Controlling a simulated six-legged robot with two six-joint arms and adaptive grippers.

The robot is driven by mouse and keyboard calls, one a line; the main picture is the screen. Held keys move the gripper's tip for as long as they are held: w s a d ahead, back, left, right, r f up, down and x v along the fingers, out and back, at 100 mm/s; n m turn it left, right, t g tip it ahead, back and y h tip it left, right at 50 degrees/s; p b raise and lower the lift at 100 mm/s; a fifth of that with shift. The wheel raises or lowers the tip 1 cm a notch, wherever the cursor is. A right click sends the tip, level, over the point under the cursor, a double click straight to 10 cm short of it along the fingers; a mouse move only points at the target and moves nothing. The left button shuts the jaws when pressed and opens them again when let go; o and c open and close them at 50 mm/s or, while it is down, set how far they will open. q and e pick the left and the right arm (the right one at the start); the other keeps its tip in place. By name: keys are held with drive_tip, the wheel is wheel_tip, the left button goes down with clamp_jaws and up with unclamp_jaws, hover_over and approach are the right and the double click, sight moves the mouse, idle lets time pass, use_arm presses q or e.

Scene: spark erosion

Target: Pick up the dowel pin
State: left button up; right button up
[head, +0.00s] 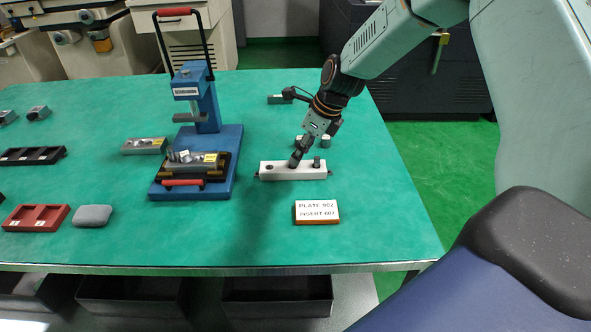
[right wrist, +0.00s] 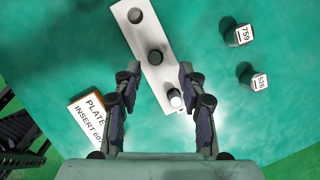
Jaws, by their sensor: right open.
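A white block (head: 285,174) lies on the green table, with a row of round features along its top. A dark upright pin (head: 317,162), which I take as the dowel pin, stands at its right end. In the right wrist view this pin (right wrist: 175,99) shows a bright top, between the fingers but nearer the right one. The white block (right wrist: 144,38) also shows there, with two dark round spots; I cannot tell whether the middle one is a hole or a pin. My right gripper (head: 297,160) is open, pointing down over the block; it also shows in the wrist view (right wrist: 160,72). My left gripper is out of view.
A label block (head: 317,212) lies in front of the white block. Two short labelled cylinders (right wrist: 239,36) (right wrist: 253,77) stand behind it. A blue press (head: 205,110) stands to the left. A red tray (head: 37,217) and grey pad (head: 93,215) lie farther left.

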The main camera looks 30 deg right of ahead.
drive_tip(key=shift+w+a+f+b, duration=0.3)
drive_tip(key=shift+a+f, duration=0.15)
drive_tip(key=shift+a, duration=0.1)
drive_tip(key=shift+w+a+f+b, duration=0.25)
drive_tip(key=shift+a+f, duration=0.15)
drive_tip(key=shift+a, duration=0.1)
drive_tip(key=shift+d+f, duration=0.25)
drive_tip(key=shift+d, duration=0.35)
drive_tip(key=shift+a+r, duration=0.2)
drive_tip(key=shift+a, duration=0.3)
drive_tip(key=c, duration=0.4)
drive_tip(key=shift+d+f, duration=0.1)
drive_tip(key=shift+d, duration=0.25)
clamp_jaws()
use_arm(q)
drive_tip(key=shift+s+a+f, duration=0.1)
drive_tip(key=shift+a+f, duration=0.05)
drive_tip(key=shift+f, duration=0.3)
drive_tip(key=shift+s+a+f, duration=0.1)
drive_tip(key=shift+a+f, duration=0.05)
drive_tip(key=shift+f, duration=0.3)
use_arm(e)
drive_tip(key=shift+a, duration=0.15)
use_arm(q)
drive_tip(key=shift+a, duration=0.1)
